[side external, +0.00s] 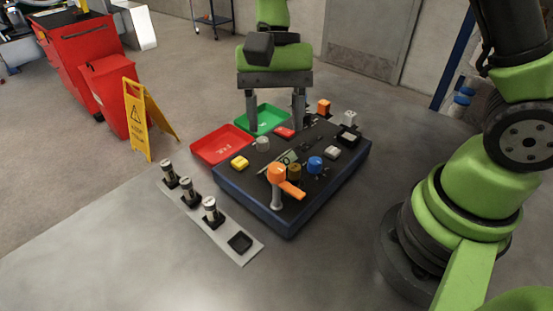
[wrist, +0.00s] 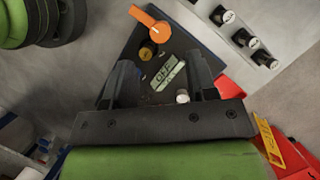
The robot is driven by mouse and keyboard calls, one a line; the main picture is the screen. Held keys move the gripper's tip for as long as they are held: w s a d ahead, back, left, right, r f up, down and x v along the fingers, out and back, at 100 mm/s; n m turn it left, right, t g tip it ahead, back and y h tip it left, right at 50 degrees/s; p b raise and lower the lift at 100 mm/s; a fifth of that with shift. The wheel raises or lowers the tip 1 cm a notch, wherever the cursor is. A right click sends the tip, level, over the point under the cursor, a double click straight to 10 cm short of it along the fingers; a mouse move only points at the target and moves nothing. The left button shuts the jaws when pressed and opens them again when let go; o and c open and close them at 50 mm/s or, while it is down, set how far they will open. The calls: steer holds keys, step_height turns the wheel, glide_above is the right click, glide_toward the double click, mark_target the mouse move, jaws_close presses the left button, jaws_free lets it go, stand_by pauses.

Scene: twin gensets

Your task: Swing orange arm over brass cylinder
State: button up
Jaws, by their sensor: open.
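The orange arm (side external: 277,173) sits on a grey post at the near corner of the dark panel box (side external: 262,212). Its bar points to the lower right in the side view. The brass cylinder (side external: 294,173) stands just beside it, uncovered. In the wrist view the orange arm (wrist: 158,26) has its bar pointing up and left, away from the brass cylinder (wrist: 148,50). My gripper (side external: 274,126) is open and empty, above the far part of the panel, apart from both. Its fingers (wrist: 165,76) frame an OFF label in the wrist view.
A blue knob (side external: 315,164), yellow block (side external: 239,162) and white block (side external: 332,152) stand on the panel. A red tray (side external: 222,152) and green tray (side external: 272,114) lie beyond. A strip (side external: 226,241) with several small cylinders is at left. A yellow floor sign (side external: 139,118) stands farther left.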

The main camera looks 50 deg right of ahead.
mark_target(277, 167)
steer(key=x, duration=0.7)
steer(key=c, duration=0.9)
